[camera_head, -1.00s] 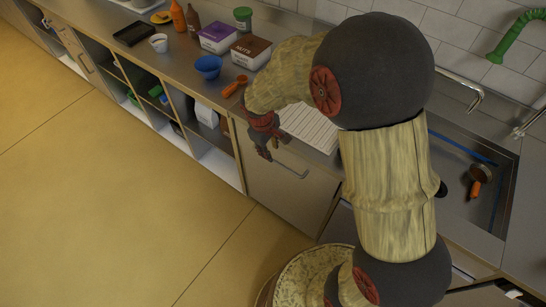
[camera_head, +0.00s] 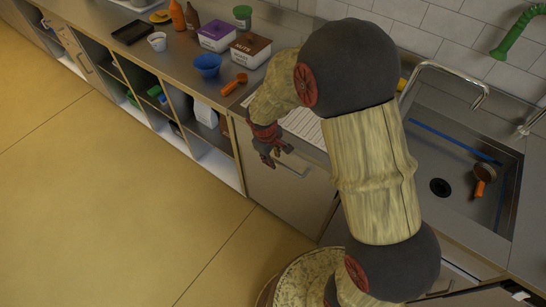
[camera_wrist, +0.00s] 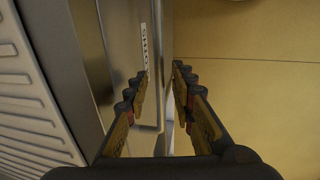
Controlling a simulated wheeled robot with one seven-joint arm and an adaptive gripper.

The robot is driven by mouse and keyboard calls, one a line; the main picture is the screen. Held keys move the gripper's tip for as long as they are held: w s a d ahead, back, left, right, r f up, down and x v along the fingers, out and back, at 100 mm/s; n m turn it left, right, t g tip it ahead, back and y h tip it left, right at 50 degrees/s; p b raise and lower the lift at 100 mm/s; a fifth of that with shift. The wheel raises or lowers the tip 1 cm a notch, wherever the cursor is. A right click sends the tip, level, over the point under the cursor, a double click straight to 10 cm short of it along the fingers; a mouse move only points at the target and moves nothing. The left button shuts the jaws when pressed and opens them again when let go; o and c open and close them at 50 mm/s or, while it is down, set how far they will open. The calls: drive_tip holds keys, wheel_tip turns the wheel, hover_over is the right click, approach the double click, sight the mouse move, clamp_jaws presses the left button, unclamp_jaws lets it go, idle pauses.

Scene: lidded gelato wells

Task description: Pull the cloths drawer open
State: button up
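The cloths drawer's steel front (camera_head: 290,195) is below the counter, left of the sink, and looks flush with the cabinet. A thin bar handle (camera_head: 293,170) is near its top edge. In the wrist view, the front (camera_wrist: 120,40) carries a white label (camera_wrist: 144,42) with dark letters, partly readable. My gripper (camera_head: 274,158) is at the left end of the handle, pointing down. In the wrist view my gripper (camera_wrist: 160,72) is open, with a gap between its fingers. The handle bar (camera_wrist: 159,112) seems to lie between or just beyond them; contact cannot be told.
The counter above holds a ribbed drainboard (camera_head: 306,128), an orange scoop (camera_head: 235,84), a blue bowl (camera_head: 208,65) and tubs (camera_head: 251,49). Open shelves (camera_head: 215,155) are on the left, the sink (camera_head: 450,165) on the right. Yellow floor (camera_head: 110,210) in front is clear.

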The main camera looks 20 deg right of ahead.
clamp_jaws()
idle(0.7)
